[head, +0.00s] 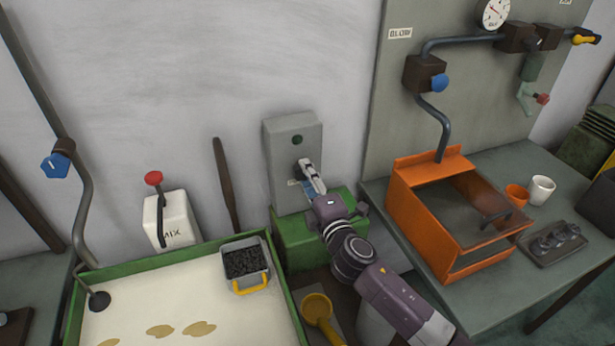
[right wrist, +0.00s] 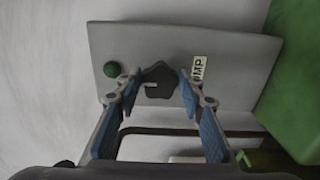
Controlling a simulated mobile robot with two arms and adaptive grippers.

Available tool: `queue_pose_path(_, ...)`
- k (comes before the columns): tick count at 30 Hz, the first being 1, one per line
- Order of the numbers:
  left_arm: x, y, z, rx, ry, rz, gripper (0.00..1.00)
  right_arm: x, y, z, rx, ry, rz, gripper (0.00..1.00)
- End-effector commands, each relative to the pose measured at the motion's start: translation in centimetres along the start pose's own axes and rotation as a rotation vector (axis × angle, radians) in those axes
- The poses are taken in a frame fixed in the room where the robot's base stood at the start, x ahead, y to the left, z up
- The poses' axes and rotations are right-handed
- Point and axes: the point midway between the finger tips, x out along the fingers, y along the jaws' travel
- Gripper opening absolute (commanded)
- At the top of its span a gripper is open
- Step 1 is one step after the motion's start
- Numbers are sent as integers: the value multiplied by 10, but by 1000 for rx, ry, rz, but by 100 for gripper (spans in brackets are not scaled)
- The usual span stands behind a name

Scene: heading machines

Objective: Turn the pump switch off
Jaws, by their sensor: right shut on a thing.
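The pump box (head: 290,135) is a grey panel on the wall above a green block. It carries a round green lamp or button (head: 297,139) near its top, which also shows in the right wrist view (right wrist: 112,69). A dark switch knob (right wrist: 158,76) with a pale mark pointing left stands beside the label "MP" (right wrist: 199,70), partly cut off by a finger. My right gripper (head: 309,178) reaches the lower part of the box. In the right wrist view its two fingers are shut on the knob, one on each side. The knob is hidden in the head view. My left gripper is not in view.
An orange tray-like housing (head: 412,171) stands on the right bench, with cups beside it. A green-rimmed tank (head: 285,285) holds a grey basket (head: 254,244) at left. A dark bar (head: 225,185) leans on the wall. The wall left of the box is mostly bare.

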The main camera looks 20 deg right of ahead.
Motion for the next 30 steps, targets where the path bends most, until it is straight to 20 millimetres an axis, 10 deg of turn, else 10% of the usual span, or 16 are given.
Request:
queue_pose_path(5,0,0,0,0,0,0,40,0,-2,-1,-1,2,-2,53)
queue_pose_path(17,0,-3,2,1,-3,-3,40,-7,-1,0,0,1,-1,54)
queue_pose_path(30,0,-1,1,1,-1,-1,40,-86,-3,-1,1,1,-5,54)
